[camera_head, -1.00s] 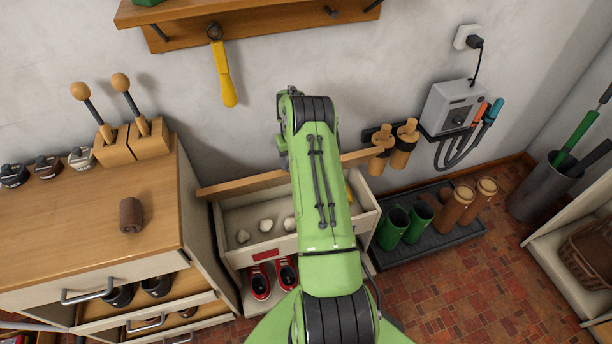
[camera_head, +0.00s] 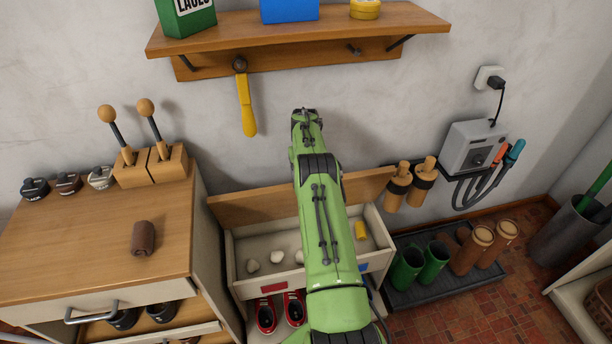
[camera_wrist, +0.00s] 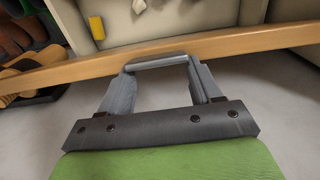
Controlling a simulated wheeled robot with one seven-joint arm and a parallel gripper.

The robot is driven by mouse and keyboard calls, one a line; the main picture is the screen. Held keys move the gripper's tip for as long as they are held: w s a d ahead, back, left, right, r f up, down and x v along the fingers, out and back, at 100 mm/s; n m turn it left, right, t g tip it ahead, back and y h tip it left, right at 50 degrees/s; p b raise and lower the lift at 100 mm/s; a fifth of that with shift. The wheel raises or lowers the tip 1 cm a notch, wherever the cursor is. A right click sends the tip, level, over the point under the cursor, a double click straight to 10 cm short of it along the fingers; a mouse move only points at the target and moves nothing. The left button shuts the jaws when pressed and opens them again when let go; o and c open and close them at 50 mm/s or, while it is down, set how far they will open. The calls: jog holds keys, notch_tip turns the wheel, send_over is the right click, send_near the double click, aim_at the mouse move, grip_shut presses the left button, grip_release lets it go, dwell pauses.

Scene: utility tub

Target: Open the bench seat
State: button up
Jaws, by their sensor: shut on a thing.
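The bench seat is a pale box (camera_head: 262,287) against the wall with a wooden lid (camera_head: 250,205). The lid stands raised at the back, and the inside of the box shows. In the wrist view the lid's edge (camera_wrist: 255,38) crosses as a wooden strip. My gripper (camera_wrist: 160,63) is at that edge, with its grey fingers apart and a grey bar spanning their tips; it is shut on the lid there. The exact contact is unclear. In the head view my green arm covers the middle of the box and lid and hides the fingers.
Inside the box lie white lumps (camera_head: 278,257) and a yellow block (camera_head: 361,231). Red shoes (camera_head: 266,315) stand below. A cabinet (camera_head: 90,235) is at left, a boot tray (camera_head: 450,275) at right. A shelf (camera_head: 300,28) and a yellow hanging tool (camera_head: 246,105) are above.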

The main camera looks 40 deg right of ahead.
jog(key=shift+a+f, duration=0.1)
jog(key=shift+f, duration=0.25)
jog(key=o, duration=1.5)
jog(key=shift+a, duration=0.1)
jog(key=r+p, duration=0.1)
jog(key=r, duration=0.4)
jog(key=r+p, duration=0.2)
jog(key=r, duration=0.4)
jog(key=r+p, duration=0.2)
jog(key=r, duration=0.3)
jog(key=shift+s+d+r, duration=0.15)
jog(key=shift+d+r, duration=0.1)
jog(key=shift+d, duration=0.1)
